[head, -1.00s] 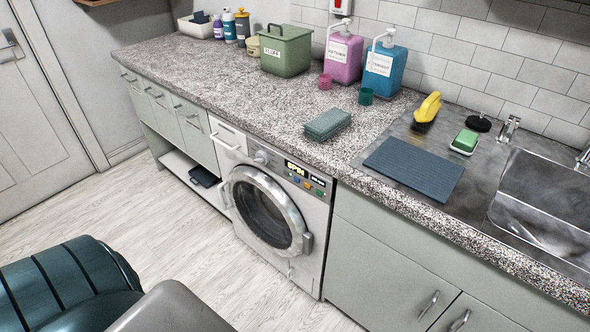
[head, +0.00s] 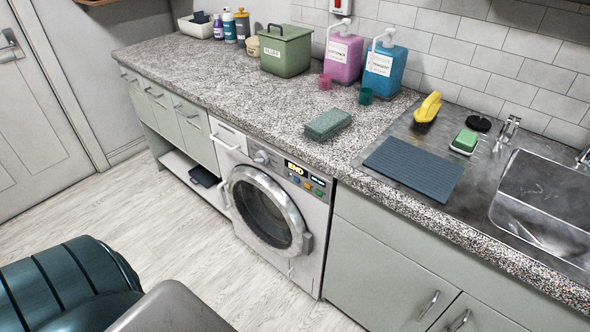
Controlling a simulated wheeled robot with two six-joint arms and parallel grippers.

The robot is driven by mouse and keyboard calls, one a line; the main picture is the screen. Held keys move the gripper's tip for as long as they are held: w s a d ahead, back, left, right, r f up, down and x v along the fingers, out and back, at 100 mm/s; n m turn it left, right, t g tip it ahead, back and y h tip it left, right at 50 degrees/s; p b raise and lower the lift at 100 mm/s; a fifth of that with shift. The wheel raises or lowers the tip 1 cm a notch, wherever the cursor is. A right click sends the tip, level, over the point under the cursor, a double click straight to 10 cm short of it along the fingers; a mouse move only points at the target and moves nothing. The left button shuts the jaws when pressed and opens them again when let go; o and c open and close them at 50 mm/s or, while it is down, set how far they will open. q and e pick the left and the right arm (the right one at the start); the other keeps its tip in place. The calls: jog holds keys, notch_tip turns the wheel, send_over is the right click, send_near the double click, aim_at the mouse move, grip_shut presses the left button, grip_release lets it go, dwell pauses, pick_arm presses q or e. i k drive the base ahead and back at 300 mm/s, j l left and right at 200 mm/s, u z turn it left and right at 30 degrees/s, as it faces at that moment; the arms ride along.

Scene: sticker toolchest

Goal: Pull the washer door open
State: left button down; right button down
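The white washer (head: 312,262) stands under the speckled counter. Its round door (head: 264,212) has a grey metal rim and dark glass, and it is shut. The washer display (head: 294,169) reads "END". Neither of my grippers is in the head view.
The counter (head: 230,85) holds a green bin (head: 286,50), a pink jug (head: 343,58), a blue jug (head: 384,72) and a grey-green sponge block (head: 327,124). A sink (head: 545,215) is at the right. The pale floor (head: 215,275) before the washer looks clear.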

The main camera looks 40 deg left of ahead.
aim_at(301, 242)
jog(key=u, duration=1.5)
